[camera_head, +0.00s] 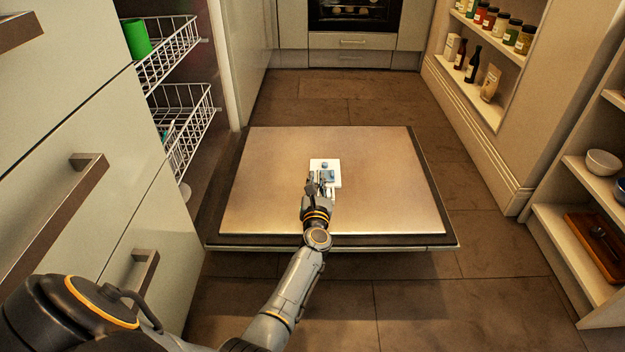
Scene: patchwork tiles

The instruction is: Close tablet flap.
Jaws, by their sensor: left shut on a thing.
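A white tablet dispenser (334,181) is set in the middle of the open, flat appliance door. A small blue-grey part (324,166) shows near its top edge. My left gripper (323,178) reaches in from the front and is down at the dispenser, its fingers over its left and middle part. It is shut on a small piece there that appears to be the tablet flap. The fingers hide most of the flap, so its angle cannot be told. My right gripper is not in view.
The lowered door (265,185) lies low over the brown tiled floor. Pulled-out wire baskets (190,125) with a green cup (136,38) are at left, beside drawers with protruding handles (75,210). Shelves with jars and bowls (603,163) stand at right. Floor beyond the door is clear.

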